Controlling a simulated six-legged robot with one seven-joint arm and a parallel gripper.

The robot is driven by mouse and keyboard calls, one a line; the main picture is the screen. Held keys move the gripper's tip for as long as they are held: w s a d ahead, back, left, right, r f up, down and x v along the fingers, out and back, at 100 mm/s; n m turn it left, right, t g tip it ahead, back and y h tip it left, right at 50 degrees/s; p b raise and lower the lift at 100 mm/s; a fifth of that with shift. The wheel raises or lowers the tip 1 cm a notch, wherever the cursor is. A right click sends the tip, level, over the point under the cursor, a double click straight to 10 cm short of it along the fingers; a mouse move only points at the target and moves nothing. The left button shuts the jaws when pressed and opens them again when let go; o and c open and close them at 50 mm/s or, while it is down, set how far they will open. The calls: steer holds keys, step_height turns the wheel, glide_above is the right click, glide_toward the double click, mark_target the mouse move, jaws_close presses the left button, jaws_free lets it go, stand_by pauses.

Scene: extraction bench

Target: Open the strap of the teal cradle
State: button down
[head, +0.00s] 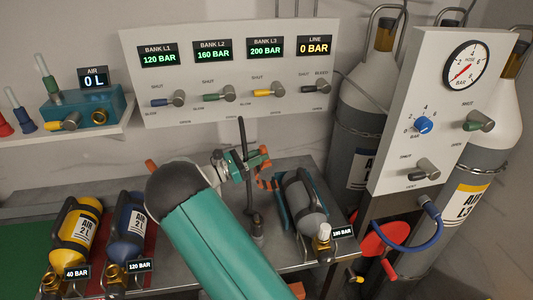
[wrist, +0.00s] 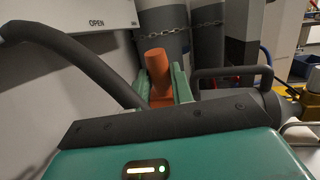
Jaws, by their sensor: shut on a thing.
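The teal cradle (head: 283,211) stands on the right part of the metal bench and holds a grey cylinder (head: 305,205). Its orange strap (head: 267,183) shows as a curved piece at the cradle's upper left side. My gripper (head: 262,160) is at the strap's upper end, coming from the left. In the wrist view my gripper (wrist: 165,88) has its green fingers shut on the orange strap end (wrist: 159,66), which stands up between them. My arm and wrist hide part of the bench, and the strap's fastening cannot be made out.
A yellow cylinder (head: 76,240) and a blue cylinder (head: 128,232) lie at the bench's left. A dark upright hose (head: 244,155) stands close beside my gripper. A valve panel (head: 228,65) is behind, and a gauge panel (head: 440,110) with tall chained cylinders is at right.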

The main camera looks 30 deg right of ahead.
steer(key=shift+w+a+f+h, duration=0.15)
steer(key=shift+a+f+h, duration=0.15)
steer(key=shift+a+h, duration=0.15)
steer(key=c, duration=1.2)
jaws_free()
steer(key=shift+a, duration=0.1)
steer(key=shift+c, duration=0.2)
steer(key=v, duration=1.3)
steer(key=shift+a, duration=0.35)
